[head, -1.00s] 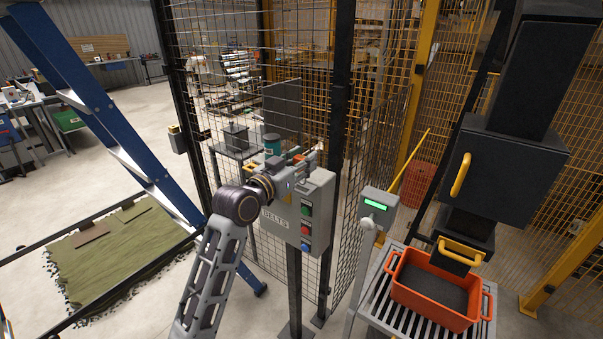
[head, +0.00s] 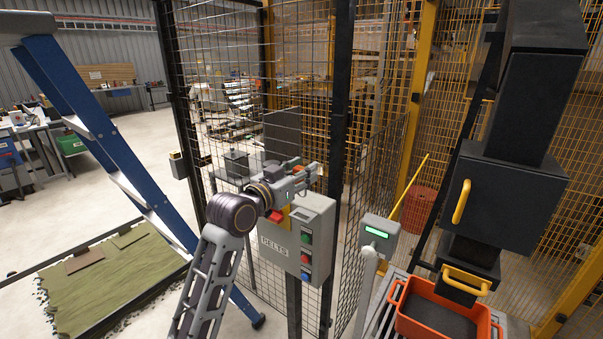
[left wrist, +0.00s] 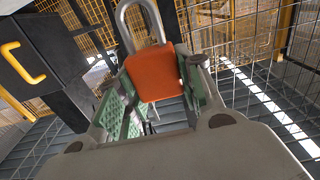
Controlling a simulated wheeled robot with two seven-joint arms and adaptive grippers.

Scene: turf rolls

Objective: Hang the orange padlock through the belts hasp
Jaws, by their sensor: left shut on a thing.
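The orange padlock (left wrist: 155,72) is between the green pads of my left gripper (left wrist: 157,88) in the left wrist view, with its grey shackle pointing away from the gripper. My left gripper (head: 306,177) is shut on it. In the head view only a small orange patch of the padlock (head: 298,168) shows. The grey box labelled BELTS (head: 310,213) stands on a post just below the gripper. A red piece (head: 275,215) and a yellow piece (head: 285,217) show at its upper left, partly behind my arm. I cannot make out the hasp clearly. My right gripper is out of view.
A wire mesh fence (head: 225,110) stands behind the box. A grey post box with a green display (head: 378,232) stands to the right. An orange crate (head: 440,315) lies on rollers below a black machine (head: 500,200). A blue ladder frame (head: 110,140) leans at left.

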